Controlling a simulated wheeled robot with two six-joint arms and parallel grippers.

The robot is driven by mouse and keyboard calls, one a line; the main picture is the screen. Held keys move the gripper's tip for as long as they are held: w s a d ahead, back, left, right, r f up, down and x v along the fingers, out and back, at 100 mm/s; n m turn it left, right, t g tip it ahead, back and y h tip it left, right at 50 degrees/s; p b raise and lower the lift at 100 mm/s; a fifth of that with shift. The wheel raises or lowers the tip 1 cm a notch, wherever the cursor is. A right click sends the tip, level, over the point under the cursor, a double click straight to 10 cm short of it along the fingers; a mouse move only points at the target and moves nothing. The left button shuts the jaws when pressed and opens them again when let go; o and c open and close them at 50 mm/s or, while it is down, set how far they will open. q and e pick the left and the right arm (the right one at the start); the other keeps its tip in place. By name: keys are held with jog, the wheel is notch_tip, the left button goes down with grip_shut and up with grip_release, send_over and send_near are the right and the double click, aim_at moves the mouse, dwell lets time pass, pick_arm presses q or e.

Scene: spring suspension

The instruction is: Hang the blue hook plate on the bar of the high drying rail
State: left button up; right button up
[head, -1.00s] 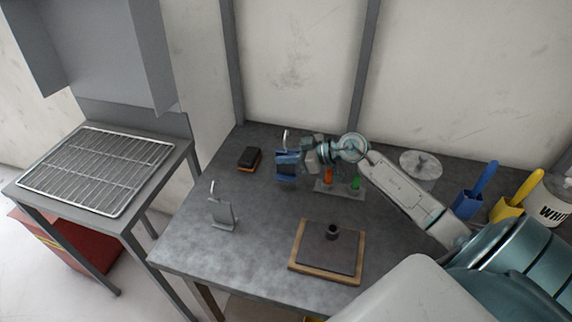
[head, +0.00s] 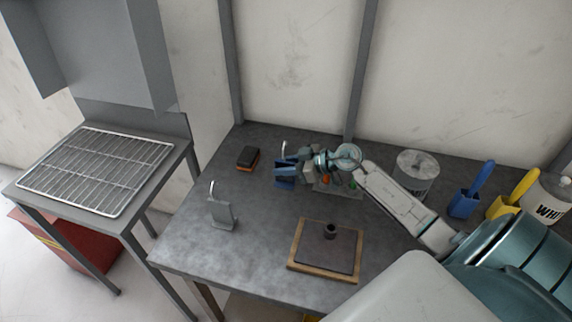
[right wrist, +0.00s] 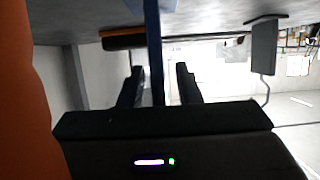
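The blue hook plate (head: 285,178), with a pale wire hook at its top, is upright over the back middle of the table. My right gripper (head: 303,172) reaches it from the right and is shut on it. In the right wrist view the plate (right wrist: 154,50) shows edge-on as a narrow blue strip between the two dark fingers (right wrist: 160,88). I cannot tell how far it is above the table. I cannot make out a high drying rail in either view. My left gripper is not in view.
A grey hook plate (head: 222,213) stands at the table's left; a black-and-orange block (head: 247,158) lies behind it. A board (head: 326,248) lies in front. A wire rack (head: 95,170) lies on a side table.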

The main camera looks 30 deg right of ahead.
jog(key=shift+r, duration=0.1)
jog(key=v, duration=1.2)
dwell(0.8)
